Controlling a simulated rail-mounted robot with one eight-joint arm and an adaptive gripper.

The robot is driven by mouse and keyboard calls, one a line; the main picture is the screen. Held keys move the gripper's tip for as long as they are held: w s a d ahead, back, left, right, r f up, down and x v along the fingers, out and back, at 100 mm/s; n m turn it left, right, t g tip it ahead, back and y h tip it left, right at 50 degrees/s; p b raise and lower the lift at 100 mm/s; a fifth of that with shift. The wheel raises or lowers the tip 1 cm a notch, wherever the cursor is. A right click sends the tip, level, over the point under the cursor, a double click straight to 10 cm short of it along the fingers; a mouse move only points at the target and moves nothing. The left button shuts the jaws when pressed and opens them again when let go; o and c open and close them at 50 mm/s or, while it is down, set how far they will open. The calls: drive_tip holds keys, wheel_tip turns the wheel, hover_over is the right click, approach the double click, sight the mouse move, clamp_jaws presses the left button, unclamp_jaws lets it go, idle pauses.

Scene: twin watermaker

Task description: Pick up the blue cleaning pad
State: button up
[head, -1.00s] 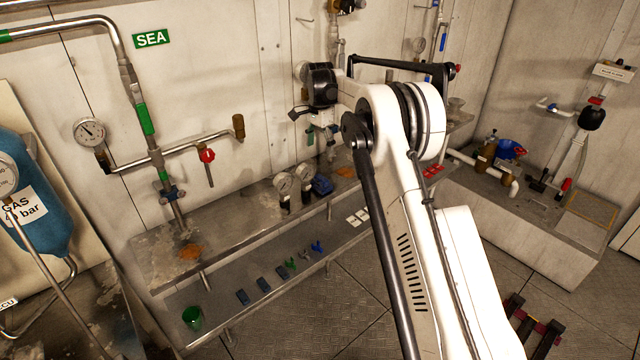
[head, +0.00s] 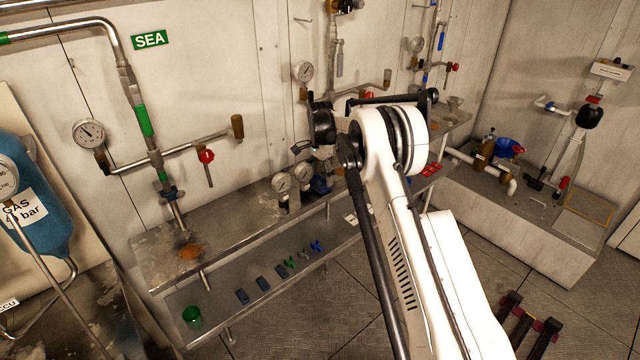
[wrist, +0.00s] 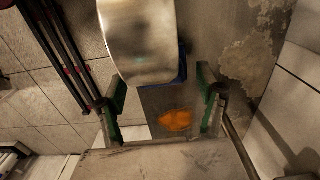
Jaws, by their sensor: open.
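A blue object (head: 320,186), which looks like the blue cleaning pad, lies on the upper bench just right of two gauges. In the wrist view a blue edge (wrist: 182,66) shows beside a rounded metal shape that covers most of it. My gripper (wrist: 163,122) is open and empty, with green-faced fingers apart and an orange patch (wrist: 175,120) visible between them. In the head view my wrist is above the bench near the blue object; the fingertips are hard to make out there.
Two gauges (head: 282,183) stand close to the blue object. The lower shelf holds several dark blue flat pieces (head: 263,284), small green and blue parts, and a green cup (head: 192,317). Pipes with a red-handled valve (head: 206,156) run along the wall.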

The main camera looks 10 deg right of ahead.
sight(320, 177)
drive_tip(key=shift+f, duration=0.7)
drive_tip(key=c, duration=1.2)
drive_tip(key=shift+c, duration=0.2)
drive_tip(key=shift+r, duration=0.15)
wheel_tip(320, 177, up, 18)
drive_tip(key=shift+b, duration=0.3)
